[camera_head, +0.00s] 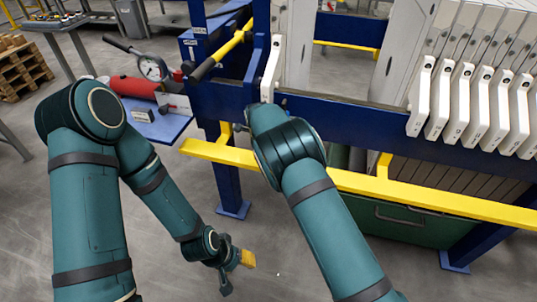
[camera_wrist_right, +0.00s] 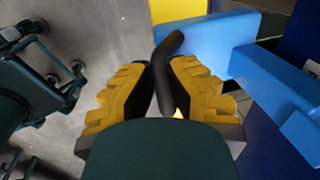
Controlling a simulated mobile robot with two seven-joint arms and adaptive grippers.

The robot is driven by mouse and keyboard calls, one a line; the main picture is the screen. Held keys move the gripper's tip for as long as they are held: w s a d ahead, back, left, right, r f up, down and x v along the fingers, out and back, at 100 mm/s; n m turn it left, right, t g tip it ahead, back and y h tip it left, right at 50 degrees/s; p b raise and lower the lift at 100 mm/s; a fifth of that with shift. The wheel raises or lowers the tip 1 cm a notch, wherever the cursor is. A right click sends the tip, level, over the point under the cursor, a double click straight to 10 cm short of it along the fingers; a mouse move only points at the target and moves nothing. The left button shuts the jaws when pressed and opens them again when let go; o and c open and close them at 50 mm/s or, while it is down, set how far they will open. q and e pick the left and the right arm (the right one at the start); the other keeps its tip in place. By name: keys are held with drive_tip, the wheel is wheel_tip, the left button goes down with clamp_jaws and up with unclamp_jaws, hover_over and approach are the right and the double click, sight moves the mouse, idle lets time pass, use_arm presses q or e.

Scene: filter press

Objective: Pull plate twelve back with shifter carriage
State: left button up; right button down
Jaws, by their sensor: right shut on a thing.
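My right gripper (camera_wrist_right: 167,85) is shut on a dark, bent handle (camera_wrist_right: 168,70) that rises between its yellow pads in the right wrist view. In the head view this gripper is hidden behind my right forearm at the blue side rail (camera_head: 370,125). The handle sits beside a light blue bracket (camera_wrist_right: 265,80), possibly part of the shifter carriage. White plates (camera_head: 465,105) with protruding handles stand at the right, their numbers too small to read. Another white plate handle (camera_head: 272,68) is at the left. I cannot tell which is plate twelve. My left gripper (camera_head: 240,270) hangs low, open and empty.
A yellow rail (camera_head: 430,202) runs along the press front, below the side rail. A black-gripped yellow lever (camera_head: 225,52) and a gauge (camera_head: 152,68) are at the upper left. A red cylinder (camera_head: 133,87) lies near the gauge. The floor around my left gripper is clear.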

drive_tip(key=shift+s+d+f, duration=0.1)
drive_tip(key=shift+s+f, duration=0.1)
drive_tip(key=shift+f, duration=0.2)
drive_tip(key=c, duration=0.9)
unclamp_jaws()
drive_tip(key=shift+w, duration=0.15)
drive_tip(key=shift+r, duration=0.1)
drive_tip(key=shift+r, duration=0.15)
drive_tip(key=shift+r, duration=0.35)
wheel_tip(320, 180, up, 11)
drive_tip(key=s, duration=0.2)
drive_tip(key=shift+a, duration=0.3)
drive_tip(key=shift+s+f, duration=0.15)
